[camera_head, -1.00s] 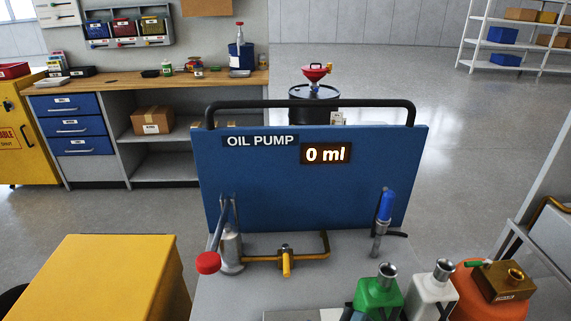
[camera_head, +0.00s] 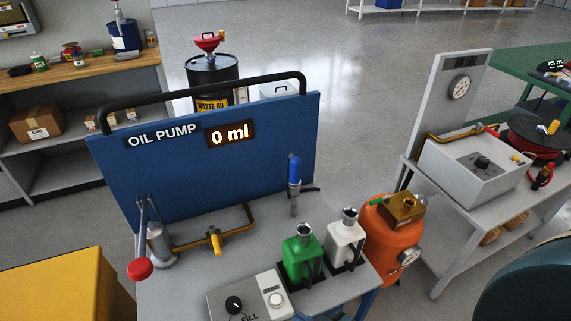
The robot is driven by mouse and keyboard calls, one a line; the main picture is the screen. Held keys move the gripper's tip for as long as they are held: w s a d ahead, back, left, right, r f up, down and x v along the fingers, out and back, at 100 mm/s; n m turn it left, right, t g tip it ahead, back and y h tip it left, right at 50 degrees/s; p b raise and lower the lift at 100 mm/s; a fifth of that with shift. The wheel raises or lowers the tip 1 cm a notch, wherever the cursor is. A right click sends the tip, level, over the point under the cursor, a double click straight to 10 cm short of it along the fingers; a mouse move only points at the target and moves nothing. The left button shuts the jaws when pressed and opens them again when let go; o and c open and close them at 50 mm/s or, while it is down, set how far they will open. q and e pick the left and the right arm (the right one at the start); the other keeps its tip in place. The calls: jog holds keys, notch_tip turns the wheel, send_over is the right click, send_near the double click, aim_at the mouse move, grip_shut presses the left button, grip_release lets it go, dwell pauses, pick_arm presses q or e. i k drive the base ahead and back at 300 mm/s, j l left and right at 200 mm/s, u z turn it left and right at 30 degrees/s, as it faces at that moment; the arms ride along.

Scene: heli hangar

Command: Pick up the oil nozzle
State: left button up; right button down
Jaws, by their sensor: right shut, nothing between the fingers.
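The oil nozzle (camera_head: 294,184), with a blue grip and a grey metal spout pointing down, hangs upright at the right end of the blue OIL PUMP panel (camera_head: 190,175). The panel's display reads 0 ml. What looks like a small part of my right gripper (camera_head: 322,316) shows at the bottom edge, below and apart from the nozzle; most of it is cut off. It is shut and empty. My left gripper is not in view.
A green can (camera_head: 302,258) and a white can (camera_head: 346,238) stand in front of the nozzle. An orange tank (camera_head: 392,235) is to their right. A red-knobbed hand pump (camera_head: 155,245) and control box (camera_head: 250,298) share the pump cart.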

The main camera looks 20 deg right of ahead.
aim_at(294, 180)
jog(key=z, duration=0.8)
